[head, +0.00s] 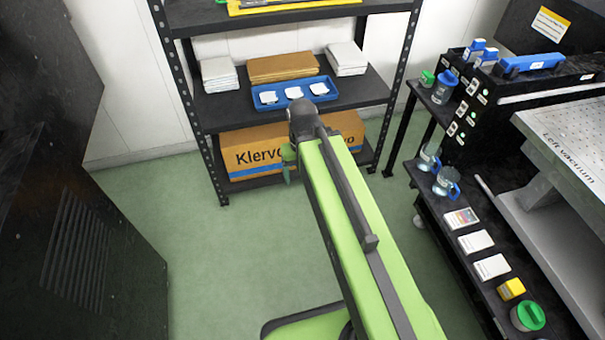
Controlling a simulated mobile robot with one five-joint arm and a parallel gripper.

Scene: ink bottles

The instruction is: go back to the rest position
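My green arm reaches from the bottom of the head view up toward the shelf rack, and its dark wrist joint is in front of the shelf. My gripper (288,170) seems to hang below the wrist, small and partly hidden behind the arm. I cannot tell whether its fingers are open or shut, and I see nothing clearly held in it. A blue tray (262,107) with three small white-topped items lies on the middle shelf, just beyond the wrist.
The black shelf rack (220,115) also holds paper stacks and a cardboard box (245,158) on its bottom shelf. A dark cabinet (75,210) stands at left. At right, a black bench (460,245) carries jugs, cartons and a green-lidded jar (528,316). Green floor (225,260) is clear left of my arm.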

